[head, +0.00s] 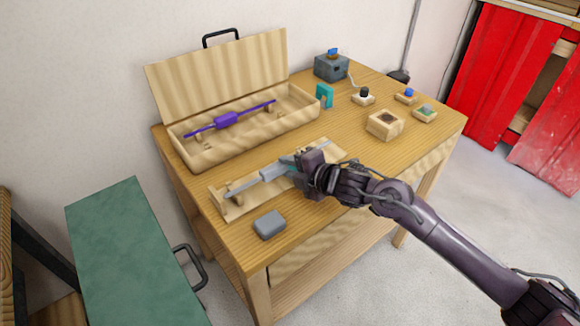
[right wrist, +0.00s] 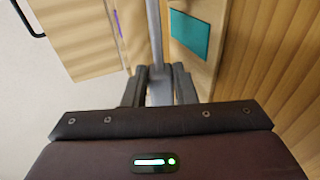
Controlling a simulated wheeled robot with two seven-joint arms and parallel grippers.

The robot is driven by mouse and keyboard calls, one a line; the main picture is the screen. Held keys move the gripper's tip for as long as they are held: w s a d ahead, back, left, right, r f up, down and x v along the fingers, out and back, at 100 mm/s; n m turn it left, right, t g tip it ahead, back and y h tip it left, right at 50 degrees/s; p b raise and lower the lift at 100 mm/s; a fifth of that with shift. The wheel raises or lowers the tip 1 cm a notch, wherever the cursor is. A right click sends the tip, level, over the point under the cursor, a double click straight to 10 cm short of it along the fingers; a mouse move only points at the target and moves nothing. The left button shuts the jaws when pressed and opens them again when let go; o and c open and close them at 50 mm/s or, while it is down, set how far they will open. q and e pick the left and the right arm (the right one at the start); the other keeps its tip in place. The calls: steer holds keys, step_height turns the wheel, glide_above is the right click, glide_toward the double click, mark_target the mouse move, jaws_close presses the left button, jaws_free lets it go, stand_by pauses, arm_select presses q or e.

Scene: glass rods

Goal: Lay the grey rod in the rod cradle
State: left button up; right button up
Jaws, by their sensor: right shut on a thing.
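The grey rod (head: 270,172) has a thicker pale middle and lies lengthwise along the rod cradle (head: 247,206), a light wooden board with small uprights. My right gripper (head: 299,168) is shut on the rod just right of its thick part. In the right wrist view the rod (right wrist: 155,45) runs between the two fingers (right wrist: 160,82), with a teal patch (right wrist: 190,37) on the board beside it. The rod's left end is over or at the left upright; I cannot tell whether it touches. The gripper hides part of the right side. My left gripper is not in view.
An open wooden case (head: 213,150) holding a purple rod (head: 226,119) stands behind the cradle. A grey block (head: 269,225) lies in front. A wooden block (head: 383,124), small knobs, a teal piece (head: 325,96) and a dark box (head: 331,67) stand at the back right.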

steer(key=shift+f+b, duration=0.35)
steer(key=shift+f, duration=0.05)
steer(key=o, duration=1)
steer(key=shift+o, duration=0.4)
